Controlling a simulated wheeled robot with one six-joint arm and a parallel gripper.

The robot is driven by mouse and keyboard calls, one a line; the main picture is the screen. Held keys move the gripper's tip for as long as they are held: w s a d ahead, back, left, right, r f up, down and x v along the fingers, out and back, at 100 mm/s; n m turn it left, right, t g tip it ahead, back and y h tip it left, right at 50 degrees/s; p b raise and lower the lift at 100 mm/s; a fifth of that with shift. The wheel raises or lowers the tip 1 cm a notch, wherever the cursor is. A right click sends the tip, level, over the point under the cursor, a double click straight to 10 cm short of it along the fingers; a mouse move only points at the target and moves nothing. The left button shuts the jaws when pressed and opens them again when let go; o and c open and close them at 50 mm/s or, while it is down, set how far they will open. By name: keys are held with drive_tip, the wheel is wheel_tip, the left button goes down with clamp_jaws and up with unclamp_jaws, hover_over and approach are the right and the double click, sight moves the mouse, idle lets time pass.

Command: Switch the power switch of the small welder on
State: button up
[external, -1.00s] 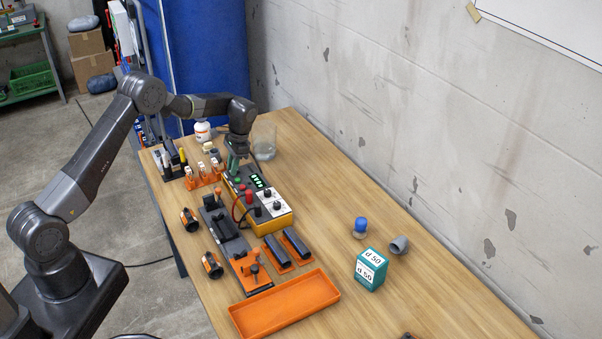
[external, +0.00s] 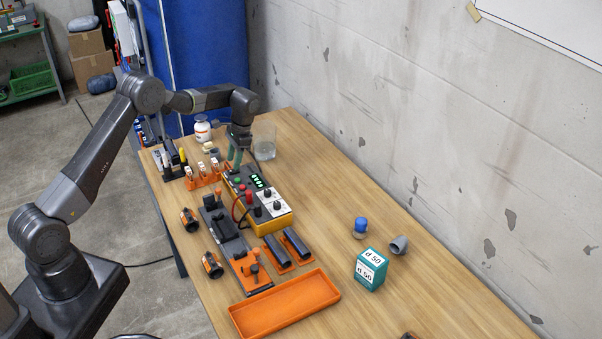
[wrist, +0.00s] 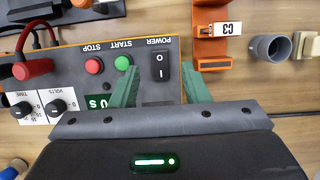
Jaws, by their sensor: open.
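The small welder (external: 263,213) is an orange and grey box on the table, with a green-lit display (external: 257,182) on its top. In the wrist view its black power switch (wrist: 160,66), a rocker marked O and I, sits beside the upside-down word POWER. I cannot tell which side of the rocker is pressed. My gripper (external: 235,158) is over the welder's far end. In the wrist view its green fingers are apart and empty, one on each side of the switch (wrist: 160,88). Their height above the panel is unclear.
Green start (wrist: 122,63) and red stop (wrist: 93,66) buttons sit close to the switch. An orange holder labelled C3 (wrist: 212,45) and a grey pipe fitting (wrist: 270,46) lie beside the welder. A glass beaker (external: 264,140) stands behind my gripper. The table's right side is mostly clear.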

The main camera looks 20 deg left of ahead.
sight(231, 171)
drive_tip(key=v, duration=1)
drive_tip(key=shift+r+b, duration=0.35)
drive_tip(key=shift+b, duration=0.1)
drive_tip(key=p+x, duration=0.2)
drive_tip(key=x, duration=1.2)
drive_tip(key=shift+d, duration=0.1)
